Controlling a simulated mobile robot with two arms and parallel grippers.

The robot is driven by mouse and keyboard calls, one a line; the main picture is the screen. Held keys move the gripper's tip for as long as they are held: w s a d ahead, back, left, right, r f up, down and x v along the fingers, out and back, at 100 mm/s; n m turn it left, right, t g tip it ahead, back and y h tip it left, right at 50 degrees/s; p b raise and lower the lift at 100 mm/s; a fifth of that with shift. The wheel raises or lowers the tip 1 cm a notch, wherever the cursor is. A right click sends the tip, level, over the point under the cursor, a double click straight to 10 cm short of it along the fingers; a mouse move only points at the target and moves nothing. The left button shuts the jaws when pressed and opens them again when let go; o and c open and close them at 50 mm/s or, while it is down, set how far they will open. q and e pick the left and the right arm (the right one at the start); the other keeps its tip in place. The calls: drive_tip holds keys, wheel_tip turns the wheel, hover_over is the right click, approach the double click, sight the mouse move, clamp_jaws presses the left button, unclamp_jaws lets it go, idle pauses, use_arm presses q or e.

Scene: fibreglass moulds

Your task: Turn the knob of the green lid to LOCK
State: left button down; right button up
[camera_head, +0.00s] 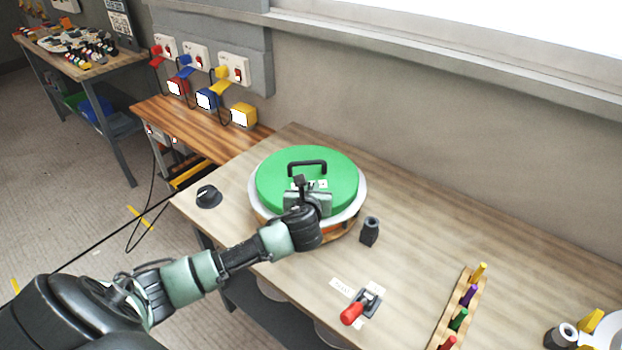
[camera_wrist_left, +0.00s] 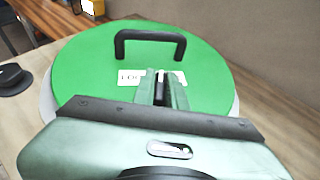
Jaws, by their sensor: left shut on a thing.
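The round green lid (camera_head: 270,180) sits on a white-rimmed round container (camera_head: 358,207) on the wooden table. A black arched handle (camera_head: 307,164) stands on the lid, farther from me than the knob. The dark knob (camera_head: 299,182) is at the lid's near part, beside a white label (camera_head: 322,184); part of the label's lettering shows in the left wrist view (camera_wrist_left: 128,77), the rest is hidden. My left gripper (camera_head: 302,190) is over the lid, its fingers shut on the knob (camera_wrist_left: 159,88). The fingers hide most of the knob, so its setting cannot be told. My right gripper is not in view.
A black dial (camera_head: 208,196) lies left of the container, and a small dark block (camera_head: 369,231) stands close at its right. A red-handled clamp (camera_head: 355,309) and a peg rack (camera_head: 462,310) are nearer the front right. The table's right middle is clear.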

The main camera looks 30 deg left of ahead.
use_arm(q)
drive_tip(key=n+g+y+p, duration=0.2)
drive_tip(key=n, duration=0.1)
drive_tip(key=shift+w+d+r+y, duration=0.1)
drive_tip(key=shift+r+y, duration=0.1)
drive_tip(key=shift+y, duration=0.2)
drive_tip(key=n+g+y+p, duration=0.1)
drive_tip(key=n+g, duration=0.1)
drive_tip(key=shift+f+n+g+y, duration=0.1)
drive_tip(key=shift+n+g+y, duration=0.2)
drive_tip(key=shift+y, duration=0.1)
drive_tip(key=shift+f+n+g+y, duration=0.15)
drive_tip(key=shift+n+g+y, duration=0.55)
drive_tip(key=shift+n+g, duration=0.5)
drive_tip(key=shift+n+g+y+b, duration=0.3)
drive_tip(key=shift+n+g, duration=0.8)
drive_tip(key=shift+g, duration=0.3)
drive_tip(key=c, duration=1.4)
unclamp_jaws()
drive_tip(key=shift+c, duration=0.2)
